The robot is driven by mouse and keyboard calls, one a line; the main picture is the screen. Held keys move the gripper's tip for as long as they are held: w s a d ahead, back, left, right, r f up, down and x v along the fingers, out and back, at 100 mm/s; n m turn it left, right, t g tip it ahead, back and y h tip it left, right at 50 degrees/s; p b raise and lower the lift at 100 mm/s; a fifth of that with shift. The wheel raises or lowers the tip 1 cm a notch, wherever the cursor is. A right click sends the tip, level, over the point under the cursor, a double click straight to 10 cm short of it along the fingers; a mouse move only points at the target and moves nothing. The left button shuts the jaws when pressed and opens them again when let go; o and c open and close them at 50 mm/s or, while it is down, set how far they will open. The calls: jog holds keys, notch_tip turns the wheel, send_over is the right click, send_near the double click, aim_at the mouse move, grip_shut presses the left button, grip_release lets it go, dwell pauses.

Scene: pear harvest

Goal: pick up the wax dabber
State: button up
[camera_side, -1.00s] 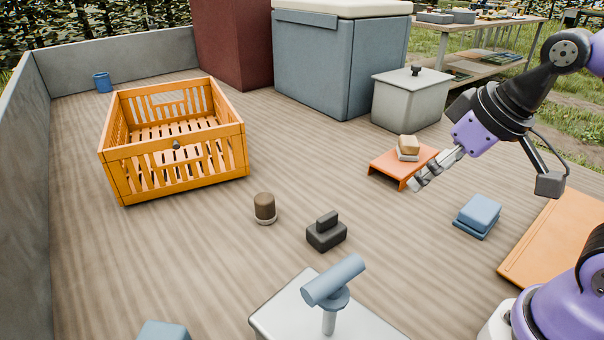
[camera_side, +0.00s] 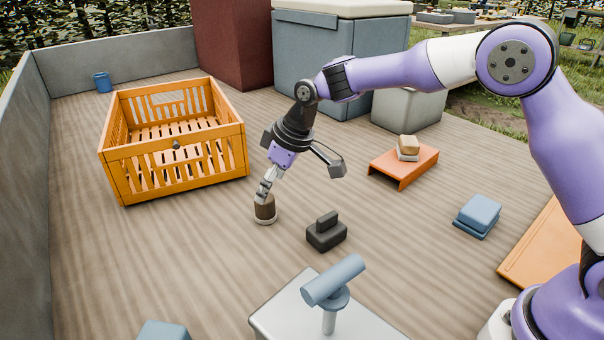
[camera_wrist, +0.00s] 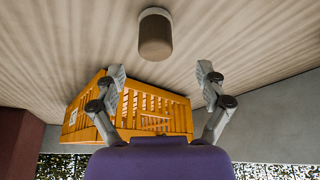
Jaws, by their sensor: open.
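A short brown cylinder with a pale base (camera_side: 264,213), which looks like the wax dabber, stands upright on the wooden deck in front of the orange crate. In the wrist view the cylinder (camera_wrist: 155,38) lies beyond the fingertips, roughly in line with the gap between them. My gripper (camera_side: 263,194) points down just above the cylinder, its tips overlapping the cylinder's top in the side view. In the wrist view my gripper (camera_wrist: 161,74) is open with nothing between its fingers. Whether a finger touches the cylinder cannot be told.
The orange slatted crate (camera_side: 172,175) stands behind and left. A black block-shaped item (camera_side: 326,234) sits close on the right. An orange stand (camera_side: 416,168) with a tan piece on top and a blue block (camera_side: 478,214) are farther right. Deck left of the cylinder is clear.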

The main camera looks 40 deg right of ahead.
aim_at(265, 203)
jog(key=x, duration=0.6)
jog(key=shift+w+d+f, duration=0.15)
jog(key=shift+d+f, duration=0.1)
jog(key=shift+f, duration=0.15)
jog(key=c, duration=1.3)
